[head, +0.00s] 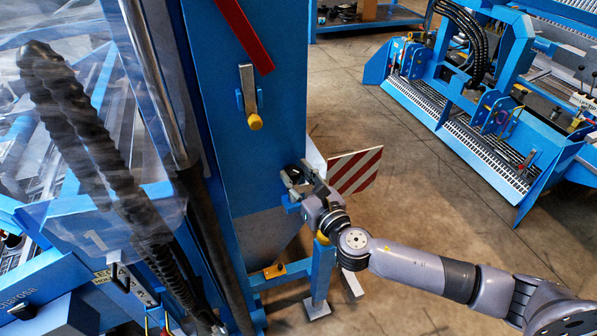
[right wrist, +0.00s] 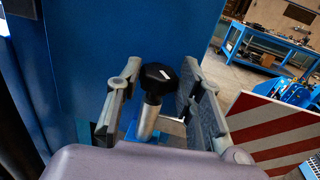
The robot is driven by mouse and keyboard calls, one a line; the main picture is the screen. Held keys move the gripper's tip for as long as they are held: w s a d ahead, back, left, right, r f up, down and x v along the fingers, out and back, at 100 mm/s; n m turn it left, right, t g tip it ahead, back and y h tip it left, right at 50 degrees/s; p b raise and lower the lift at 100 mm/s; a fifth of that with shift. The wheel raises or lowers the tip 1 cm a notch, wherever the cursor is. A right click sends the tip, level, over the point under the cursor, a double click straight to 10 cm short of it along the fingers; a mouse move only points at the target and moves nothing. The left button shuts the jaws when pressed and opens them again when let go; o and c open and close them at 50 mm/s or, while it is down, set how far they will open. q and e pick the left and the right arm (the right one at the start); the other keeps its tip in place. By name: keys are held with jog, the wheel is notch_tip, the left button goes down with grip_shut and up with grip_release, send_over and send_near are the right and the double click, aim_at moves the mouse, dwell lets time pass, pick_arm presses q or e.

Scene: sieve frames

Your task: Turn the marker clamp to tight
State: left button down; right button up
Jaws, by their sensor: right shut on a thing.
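The marker clamp (right wrist: 157,78) has a black knob with a white mark on a silver shaft. It shows in the right wrist view, in front of the blue panel, with a finger on each side of the knob. My right gripper (right wrist: 162,68) is shut on the clamp. In the head view my right gripper (head: 297,181) is at the lower edge of the blue machine body and mostly hides the clamp. The red-and-white striped marker board (head: 355,171) is just right of it; it also shows in the right wrist view (right wrist: 275,130). My left gripper is not in view.
The tall blue machine body (head: 270,120) carries a lever with a yellow end (head: 254,122) and a red bar (head: 245,35). Black hoses (head: 85,120) hang at the left. Another blue machine (head: 470,130) stands at the right. Bare floor (head: 410,190) lies between.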

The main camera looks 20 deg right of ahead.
jog(key=m+h+p, duration=0.1)
jog(key=h, duration=0.1)
jog(key=a+m+h+p, duration=0.1)
jog(key=h, duration=0.1)
jog(key=shift+r+m, duration=0.15)
jog(key=shift+m, duration=0.15)
jog(key=m+h, duration=0.2)
jog(key=h+p, duration=0.1)
jog(key=h, duration=0.1)
jog(key=shift+a+m, duration=0.25)
jog(key=shift+m, duration=0.15)
jog(key=m+h, duration=0.1)
jog(key=m+g+h, duration=0.1)
jog(key=h, duration=0.1)
jog(key=m+g+h, duration=0.1)
jog(key=h, duration=0.1)
jog(key=shift+w+a+f, duration=0.2)
jog(key=shift+a, duration=0.1)
jog(key=shift+w+a+m+g+h+b, duration=0.15)
jog(key=shift+m+g+h+b, duration=0.3)
jog(key=shift+m+g+h, duration=0.95)
jog(key=shift+r+h, duration=0.1)
jog(key=shift+h, duration=0.2)
jog(key=o, duration=1.2)
jog(key=shift+c, duration=0.2)
